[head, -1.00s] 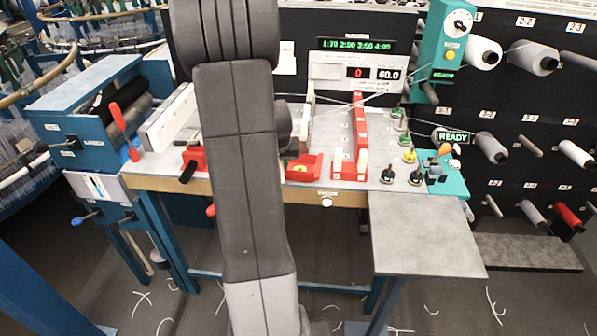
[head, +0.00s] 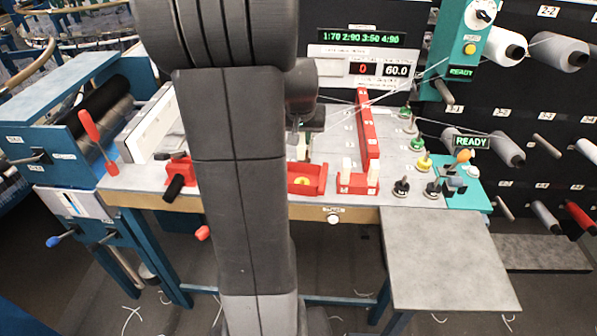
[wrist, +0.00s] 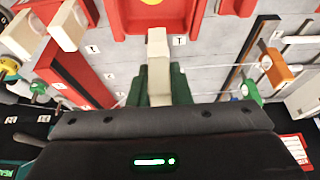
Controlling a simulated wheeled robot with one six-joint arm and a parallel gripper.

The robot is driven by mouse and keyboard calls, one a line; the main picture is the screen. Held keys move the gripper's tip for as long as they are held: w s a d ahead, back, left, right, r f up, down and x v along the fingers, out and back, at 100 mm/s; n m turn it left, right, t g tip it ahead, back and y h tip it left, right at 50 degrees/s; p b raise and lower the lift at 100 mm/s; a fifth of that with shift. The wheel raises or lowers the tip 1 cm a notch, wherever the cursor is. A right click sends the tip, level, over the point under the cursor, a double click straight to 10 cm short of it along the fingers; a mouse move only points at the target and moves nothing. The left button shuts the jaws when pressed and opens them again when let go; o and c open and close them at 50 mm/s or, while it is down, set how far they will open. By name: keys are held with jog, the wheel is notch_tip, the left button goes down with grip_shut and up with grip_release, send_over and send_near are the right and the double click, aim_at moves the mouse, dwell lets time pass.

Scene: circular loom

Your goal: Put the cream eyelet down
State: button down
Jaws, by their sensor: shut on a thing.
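My gripper (wrist: 156,88) has green fingers and is shut on the cream eyelet (wrist: 158,62), a pale narrow block, in the wrist view. The eyelet's far end is close to the edge of a red tray (wrist: 200,20) with a yellow spot; I cannot tell if it touches the table. In the head view my gripper (head: 303,148) is above the table just behind that red tray (head: 307,189), partly hidden by my arm.
The grey table (head: 340,140) carries a long red bar (head: 368,130) and several black, green and yellow pegs (head: 424,163) at right. A bare grey shelf (head: 445,255) juts out in front. A red-handled blue roller unit (head: 60,120) stands at left. A thread crosses above the table.

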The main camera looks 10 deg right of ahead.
aim_at(301, 159)
notch_tip(301, 159, down, 5)
jog(key=shift+s+f, duration=0.1)
jog(key=shift+s, duration=0.05)
jog(key=shift+s+f+p, duration=0.15)
jog(key=shift+f, duration=0.85)
jog(key=shift+s+f+p, duration=0.15)
jog(key=shift+f, duration=0.85)
jog(key=c, duration=1.6)
grip_release()
jog(key=shift+c, duration=0.2)
jog(key=o, duration=0.3)
jog(key=shift+w+f, duration=0.1)
jog(key=shift+w, duration=0.1)
jog(key=shift+r, duration=0.55)
jog(key=v, duration=1.1)
jog(key=shift+r+b, duration=0.25)
jog(key=shift+b, duration=0.05)
jog(key=shift+a, duration=0.1)
